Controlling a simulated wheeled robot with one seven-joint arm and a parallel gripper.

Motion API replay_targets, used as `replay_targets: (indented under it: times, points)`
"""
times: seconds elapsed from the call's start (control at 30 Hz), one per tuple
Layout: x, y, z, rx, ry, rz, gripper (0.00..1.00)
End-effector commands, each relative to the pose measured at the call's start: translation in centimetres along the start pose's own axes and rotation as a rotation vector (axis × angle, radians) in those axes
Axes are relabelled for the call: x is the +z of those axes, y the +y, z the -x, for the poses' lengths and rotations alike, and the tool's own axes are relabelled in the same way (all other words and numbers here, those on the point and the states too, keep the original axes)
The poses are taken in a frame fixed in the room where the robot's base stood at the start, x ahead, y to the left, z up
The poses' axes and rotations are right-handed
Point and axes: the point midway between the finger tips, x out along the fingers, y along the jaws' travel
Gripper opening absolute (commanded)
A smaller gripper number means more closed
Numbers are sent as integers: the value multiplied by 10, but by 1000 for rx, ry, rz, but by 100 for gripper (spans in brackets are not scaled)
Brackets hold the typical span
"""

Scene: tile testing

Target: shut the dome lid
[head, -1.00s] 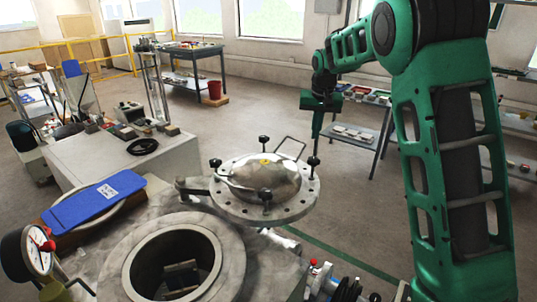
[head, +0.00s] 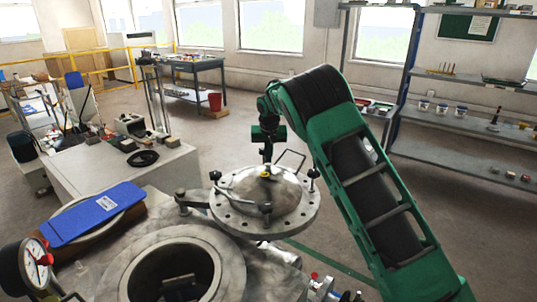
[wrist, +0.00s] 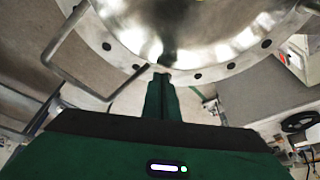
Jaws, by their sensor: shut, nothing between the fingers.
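The dome lid (head: 240,186) is a round metal dome with a bolt-holed flange, swung open to the right of its vessel on a side arm. The vessel's round opening (head: 130,276) is uncovered at the bottom of the head view. A bent wire handle (head: 291,154) sticks out from the lid's far side. My gripper (head: 267,153) is behind the lid, near that handle; its tips are partly hidden by the lid. In the wrist view, my shut, empty gripper (wrist: 162,80) points at the lid's rim (wrist: 190,74), with the handle (wrist: 62,58) to its left.
A blue board (head: 75,222) and a pressure gauge (head: 32,264) sit left of the opening. A grey bench (head: 125,178) stands behind them. Shelves (head: 450,130) stand at the right. Open floor (head: 240,130) lies behind the lid.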

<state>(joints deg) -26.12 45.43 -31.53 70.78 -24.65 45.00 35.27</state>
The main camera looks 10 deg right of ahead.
Motion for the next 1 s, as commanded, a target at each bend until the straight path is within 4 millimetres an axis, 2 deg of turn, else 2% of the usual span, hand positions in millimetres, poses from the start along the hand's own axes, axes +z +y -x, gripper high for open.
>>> replay_targets:
  times: [0.03, 0.2, 0.4, 0.83, 1.0]
  points:
    - [0, 0, -10, 1, -1, 1, 0]
    - [0, 1, -34, 1, -1, -1, 0]
    - [0, 1, -48, 0, 0, 0, 0]
    - [0, 0, -50, 0, 0, -2, 0]
    - [8, -6, -46, 2, 0, -11, 0]
